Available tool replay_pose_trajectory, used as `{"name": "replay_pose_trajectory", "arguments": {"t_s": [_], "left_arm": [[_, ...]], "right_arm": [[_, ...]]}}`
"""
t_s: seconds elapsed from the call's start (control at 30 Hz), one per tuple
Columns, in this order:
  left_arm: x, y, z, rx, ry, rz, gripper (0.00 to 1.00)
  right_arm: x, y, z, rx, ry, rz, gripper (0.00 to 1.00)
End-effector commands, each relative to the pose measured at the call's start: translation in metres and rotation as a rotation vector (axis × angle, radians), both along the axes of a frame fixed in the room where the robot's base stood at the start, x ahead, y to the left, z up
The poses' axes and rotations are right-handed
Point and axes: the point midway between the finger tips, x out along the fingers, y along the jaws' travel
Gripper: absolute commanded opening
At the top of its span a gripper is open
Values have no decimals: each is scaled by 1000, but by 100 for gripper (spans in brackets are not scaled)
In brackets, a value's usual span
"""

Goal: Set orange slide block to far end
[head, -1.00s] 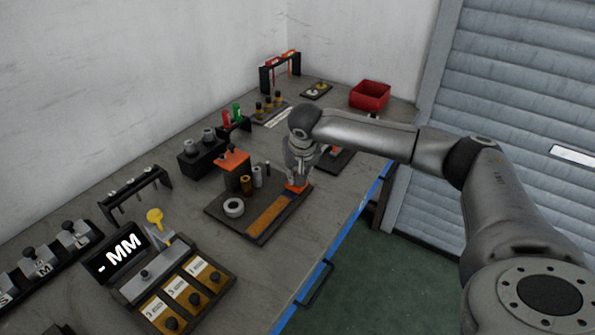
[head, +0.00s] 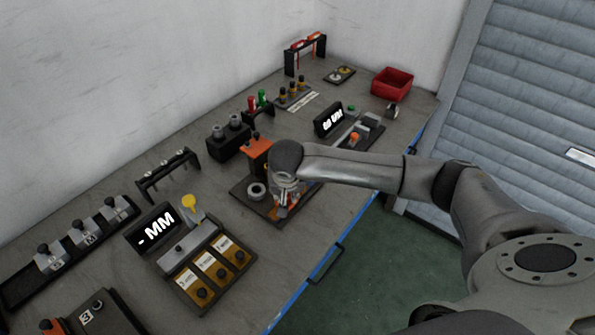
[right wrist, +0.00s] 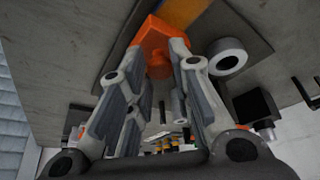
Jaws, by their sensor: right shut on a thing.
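The orange slide block (right wrist: 155,40) sits on the ochre track (right wrist: 182,10) of a dark base plate (head: 247,200). In the head view a bit of the orange block (head: 281,212) shows under my right gripper (head: 286,203), near the front-left end of the plate. My right gripper's fingers (right wrist: 162,62) are shut on the block's orange knob, seen close up in the right wrist view. In the head view my gripper and wrist hide most of the block and track. My left gripper is not in view.
A red bin (head: 391,84) stands at the back right. The bench's front strip is clear.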

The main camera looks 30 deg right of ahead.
Motion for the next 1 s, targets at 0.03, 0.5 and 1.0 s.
{"name": "replay_pose_trajectory", "arguments": {"t_s": [0.03, 0.5, 1.0], "left_arm": [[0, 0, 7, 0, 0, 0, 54], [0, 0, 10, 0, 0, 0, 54], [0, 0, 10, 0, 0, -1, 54]], "right_arm": [[-2, 7, 3, 3, 1, 3, 0], [-6, 18, 1, 4, -3, 3, 0], [-6, 16, 0, 1, -1, 2, 44]]}}
